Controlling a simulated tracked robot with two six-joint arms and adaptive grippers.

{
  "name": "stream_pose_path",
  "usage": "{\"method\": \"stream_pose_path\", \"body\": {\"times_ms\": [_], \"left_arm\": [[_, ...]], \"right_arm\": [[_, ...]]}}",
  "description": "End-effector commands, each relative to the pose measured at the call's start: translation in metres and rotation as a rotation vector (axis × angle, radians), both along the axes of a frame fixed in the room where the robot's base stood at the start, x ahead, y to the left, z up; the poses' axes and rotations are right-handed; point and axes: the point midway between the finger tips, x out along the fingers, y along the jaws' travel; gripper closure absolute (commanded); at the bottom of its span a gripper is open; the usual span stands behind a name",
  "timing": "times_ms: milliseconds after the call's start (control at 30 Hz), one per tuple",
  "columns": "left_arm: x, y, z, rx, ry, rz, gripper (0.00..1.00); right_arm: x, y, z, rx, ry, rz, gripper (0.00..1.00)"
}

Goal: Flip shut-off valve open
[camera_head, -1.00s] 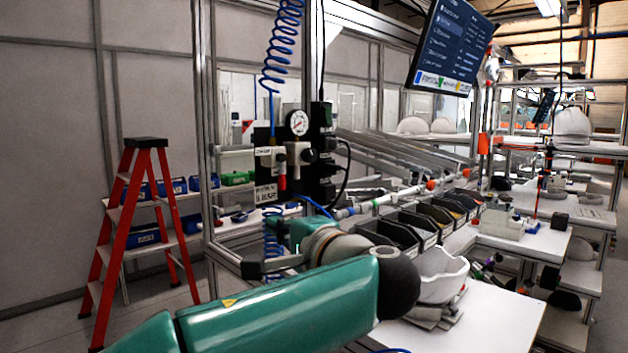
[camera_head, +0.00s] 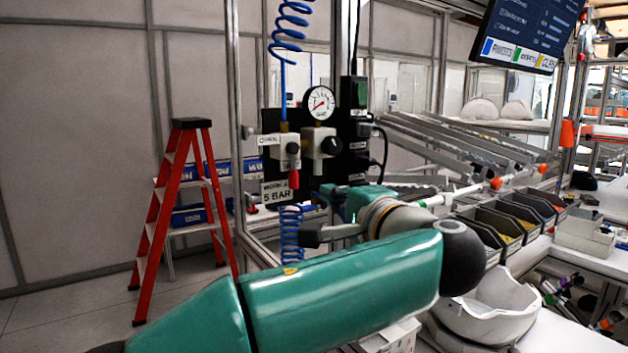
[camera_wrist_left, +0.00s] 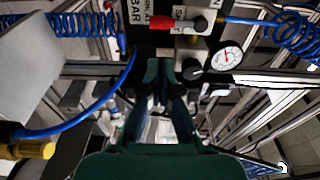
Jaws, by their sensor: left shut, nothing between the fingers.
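The shut-off valve (camera_head: 286,150) is a pale block on a black panel in the head view, with a red lever (camera_head: 294,180) that hangs down. In the left wrist view the red lever (camera_wrist_left: 172,25) lies sideways near the top. My left gripper (camera_wrist_left: 161,68) is shut and empty, a short way from the lever and apart from it. My right gripper is not in view.
A round pressure gauge (camera_head: 319,102) and a regulator with a black knob (camera_head: 329,146) sit right of the valve. Coiled blue hose (camera_head: 290,235) hangs below it. A metal post (camera_head: 237,130) stands at left. Parts bins (camera_head: 505,228) and a white helmet shell (camera_head: 492,308) lie to the right.

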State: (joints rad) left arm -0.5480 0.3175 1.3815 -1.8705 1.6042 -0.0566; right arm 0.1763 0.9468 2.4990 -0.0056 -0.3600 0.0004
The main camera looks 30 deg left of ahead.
Motion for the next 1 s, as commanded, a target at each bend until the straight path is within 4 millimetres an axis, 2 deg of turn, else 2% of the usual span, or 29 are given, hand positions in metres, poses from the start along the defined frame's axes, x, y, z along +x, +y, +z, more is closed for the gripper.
{"method": "stream_pose_path", "body": {"times_ms": [233, 700, 1000], "left_arm": [[0.007, 0.004, 0.001, 0.0, 0.001, -0.005, 1.0], [0.045, 0.067, 0.002, 0.001, 0.003, -0.006, 1.0], [0.054, 0.082, 0.0, 0.0, 0.0, -0.009, 1.0]], "right_arm": [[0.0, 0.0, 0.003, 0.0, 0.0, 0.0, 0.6], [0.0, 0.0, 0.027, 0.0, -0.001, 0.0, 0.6], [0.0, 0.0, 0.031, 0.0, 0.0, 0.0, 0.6]]}}
